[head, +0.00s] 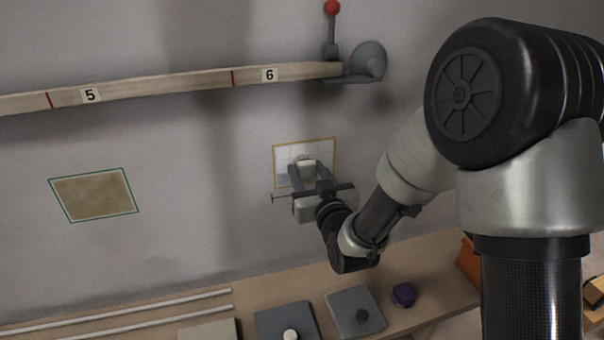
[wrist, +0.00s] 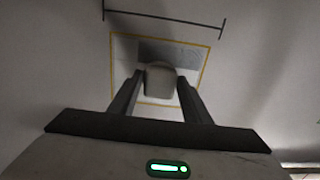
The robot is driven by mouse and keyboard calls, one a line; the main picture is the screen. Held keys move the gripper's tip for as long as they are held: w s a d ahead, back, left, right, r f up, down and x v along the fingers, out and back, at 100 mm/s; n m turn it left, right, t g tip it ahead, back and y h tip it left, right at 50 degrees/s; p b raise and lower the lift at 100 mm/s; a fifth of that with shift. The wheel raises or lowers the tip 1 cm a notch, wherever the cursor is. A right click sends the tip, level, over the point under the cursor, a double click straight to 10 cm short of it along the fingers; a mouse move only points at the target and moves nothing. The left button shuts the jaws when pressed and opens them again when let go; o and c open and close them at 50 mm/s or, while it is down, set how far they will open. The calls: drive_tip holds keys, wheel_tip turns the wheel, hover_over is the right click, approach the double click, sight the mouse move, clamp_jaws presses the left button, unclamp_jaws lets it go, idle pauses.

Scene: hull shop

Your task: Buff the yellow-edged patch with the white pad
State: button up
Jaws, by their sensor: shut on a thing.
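The yellow-edged patch (head: 281,151) is on the wall right of centre, pale inside with faint lines; it also shows in the wrist view (wrist: 122,48). My gripper (head: 306,172) is in front of it, shut on a pale, whitish piece (wrist: 160,74) that looks like the white pad's grip. In the wrist view a grey area shows just above this piece, inside the yellow edge. I cannot tell whether it is patch surface or part of the pad. The pad is at or very near the wall; contact is not clear. My fingers hide the patch's lower middle.
A green-edged brownish patch (head: 95,195) is on the wall at left. A wooden rail (head: 180,83) marked 5 and 6 runs above.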

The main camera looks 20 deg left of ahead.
drive_tip(key=shift+w+d, duration=0.7)
drive_tip(key=shift+d, duration=0.45)
drive_tip(key=shift+w+d, duration=0.7)
drive_tip(key=shift+d, duration=0.4)
drive_tip(key=shift+w+d, duration=0.7)
drive_tip(key=shift+d, duration=0.45)
drive_tip(key=shift+f, duration=0.95)
drive_tip(key=shift+s+a, duration=0.55)
drive_tip(key=shift+a, duration=0.35)
drive_tip(key=shift+s+a, duration=0.6)
drive_tip(key=shift+a, duration=0.3)
drive_tip(key=shift+s+a, duration=0.55)
drive_tip(key=shift+a, duration=0.35)
drive_tip(key=shift+s+a, duration=0.75)
drive_tip(key=shift+a, duration=0.45)
drive_tip(key=shift+s+a, duration=0.75)
drive_tip(key=shift+a, duration=0.5)
drive_tip(key=shift+s+a, duration=0.75)
drive_tip(key=shift+a, duration=0.45)
drive_tip(key=shift+o, duration=1.4)
drive_tip(key=shift+c, duration=1.4)
drive_tip(key=shift+d, duration=0.1)
drive_tip(key=shift+s+d, duration=0.3)
drive_tip(key=shift+s, duration=0.2)
